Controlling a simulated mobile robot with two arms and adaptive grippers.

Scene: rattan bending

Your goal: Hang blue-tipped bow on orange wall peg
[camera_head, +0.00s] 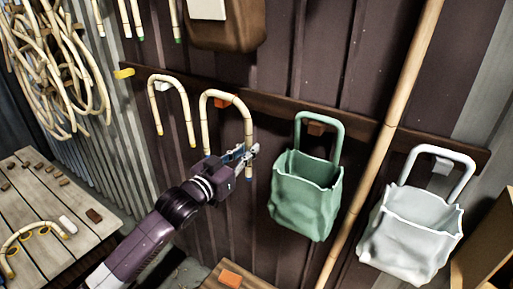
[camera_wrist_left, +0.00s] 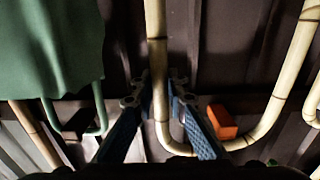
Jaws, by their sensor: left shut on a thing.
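The blue-tipped bow (camera_head: 228,94) is a pale rattan U standing upside down against the dark wall, with its bend at the top. My left gripper (camera_head: 240,158) is shut on its right leg, just above the blue tip (camera_head: 248,179). The orange wall peg (camera_head: 220,102) shows inside the bend. In the left wrist view, the fingers (camera_wrist_left: 162,108) close around one leg of the bow (camera_wrist_left: 156,60). The orange peg (camera_wrist_left: 222,122) appears there within the curve, close to the bend. I cannot tell whether bow and peg touch. My right gripper is out of view.
A yellow-tipped bow (camera_head: 170,82) hangs just left. A green bag (camera_head: 305,205) and a white bag (camera_head: 405,240) hang at right, with a long rattan pole (camera_head: 385,135) between them. A slatted table (camera_head: 50,190) stands at lower left.

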